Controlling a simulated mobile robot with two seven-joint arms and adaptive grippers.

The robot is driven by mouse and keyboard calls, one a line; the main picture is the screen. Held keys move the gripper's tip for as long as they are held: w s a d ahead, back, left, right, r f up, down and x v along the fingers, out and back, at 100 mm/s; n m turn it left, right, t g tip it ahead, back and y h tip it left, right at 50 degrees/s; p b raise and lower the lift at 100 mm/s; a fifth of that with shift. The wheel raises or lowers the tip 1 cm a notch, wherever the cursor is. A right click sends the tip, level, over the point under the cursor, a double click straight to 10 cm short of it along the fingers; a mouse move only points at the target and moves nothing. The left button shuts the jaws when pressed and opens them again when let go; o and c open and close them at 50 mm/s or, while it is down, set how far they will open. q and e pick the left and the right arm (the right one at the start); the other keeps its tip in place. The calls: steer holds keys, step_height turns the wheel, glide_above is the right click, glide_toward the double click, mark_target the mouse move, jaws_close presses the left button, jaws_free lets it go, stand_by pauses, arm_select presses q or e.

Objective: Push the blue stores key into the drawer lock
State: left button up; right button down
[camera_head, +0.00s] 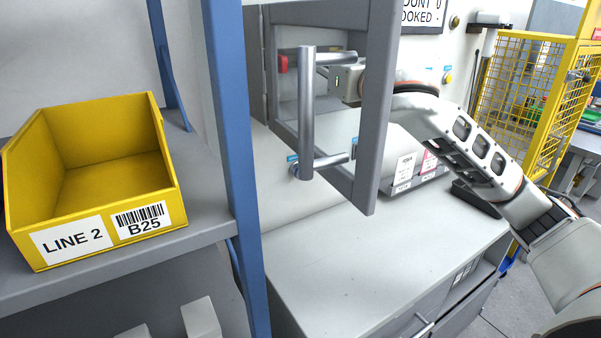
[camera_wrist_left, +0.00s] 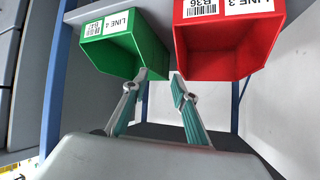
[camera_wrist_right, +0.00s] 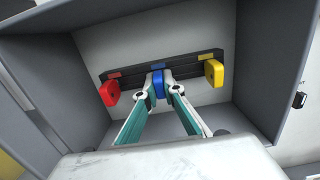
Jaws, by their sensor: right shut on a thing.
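The blue key (camera_wrist_right: 158,84) sits at the middle of a dark key rack (camera_wrist_right: 205,62) inside a grey wall cabinet, under a blue label. My right gripper (camera_wrist_right: 158,94) is shut on the blue key, which is still at the rack. In the head view my right arm reaches behind the cabinet's open door, and the fingertips are hidden. My left gripper (camera_wrist_left: 160,75) is open and empty, near the green and red bins. Drawer fronts (camera_head: 396,326) show under the bench top at the bottom of the head view. I cannot make out a drawer lock.
The open cabinet door (camera_head: 376,110) has a bar handle (camera_head: 307,115). The bench top (camera_head: 375,265) below is mostly clear. A yellow bin (camera_head: 110,170) stands on the left shelf.

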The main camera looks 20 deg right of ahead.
steer(key=shift+s+d+p, duration=0.15)
steer(key=shift+s+p, duration=0.15)
steer(key=shift+s, duration=0.7)
steer(key=shift+s+d+f, duration=0.1)
steer(key=shift+s, duration=0.6)
steer(key=shift+s+p, duration=0.4)
steer(key=shift+s, duration=0.25)
steer(key=shift+f, duration=0.1)
steer(key=s+d, duration=0.1)
steer(key=s, duration=0.6)
steer(key=shift+f+p, duration=0.2)
steer(key=shift+p, duration=0.2)
